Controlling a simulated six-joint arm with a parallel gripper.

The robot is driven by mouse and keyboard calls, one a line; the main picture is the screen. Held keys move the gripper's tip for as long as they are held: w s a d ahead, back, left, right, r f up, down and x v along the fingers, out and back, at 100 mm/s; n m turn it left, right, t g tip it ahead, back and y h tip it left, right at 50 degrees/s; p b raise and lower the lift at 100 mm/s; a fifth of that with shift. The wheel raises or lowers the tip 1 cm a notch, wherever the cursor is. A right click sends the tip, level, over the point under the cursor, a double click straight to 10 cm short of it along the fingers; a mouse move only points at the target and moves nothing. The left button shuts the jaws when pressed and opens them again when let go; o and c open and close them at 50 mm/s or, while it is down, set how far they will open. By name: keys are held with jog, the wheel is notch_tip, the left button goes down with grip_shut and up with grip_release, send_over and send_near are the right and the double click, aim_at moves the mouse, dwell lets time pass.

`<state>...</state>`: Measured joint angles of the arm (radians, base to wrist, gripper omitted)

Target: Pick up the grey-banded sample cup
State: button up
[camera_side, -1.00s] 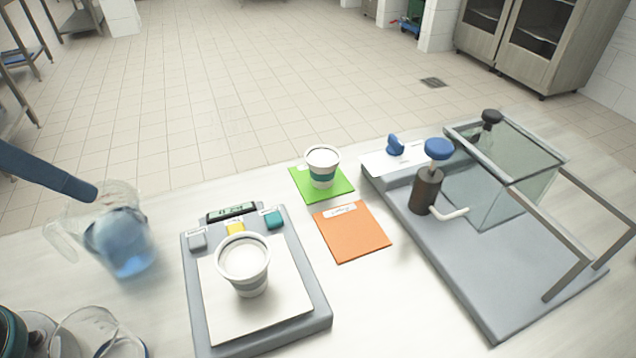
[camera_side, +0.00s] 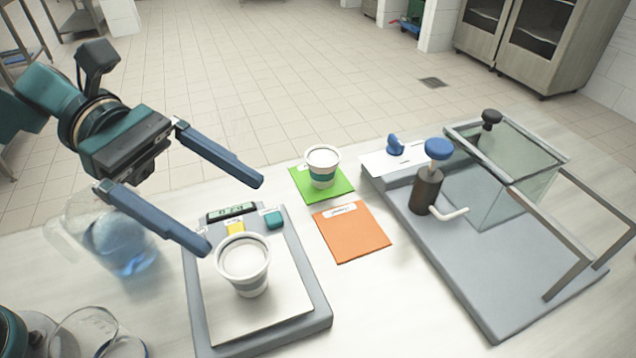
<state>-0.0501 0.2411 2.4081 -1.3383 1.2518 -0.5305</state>
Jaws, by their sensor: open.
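The grey-banded sample cup (camera_side: 244,264) stands upright on the white plate of the scale (camera_side: 320,318), with white contents showing inside its rim. My gripper (camera_side: 236,214) is open, its two blue fingers spread wide and nothing between them. It is at the upper left of the cup and appears above the scale's button end. The near fingertip shows close to the cup's rim in the picture; I cannot tell the height gap. The far fingertip is up and right, beyond the scale's display.
A teal-banded cup (camera_side: 322,172) stands on a green mat (camera_side: 343,190), beside an orange mat (camera_side: 352,232). A grey dispenser station (camera_side: 500,290) with a blue-topped pump (camera_side: 437,150) is at right. A blue-liquid jug (camera_side: 125,245) is at left, partly behind my gripper.

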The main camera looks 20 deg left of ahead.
aim_at(260, 266)
notch_tip(260, 266, down, 8)
jog(key=shift+r, duration=0.25)
jog(key=shift+x, duration=2.65)
jog(key=shift+a, duration=0.1)
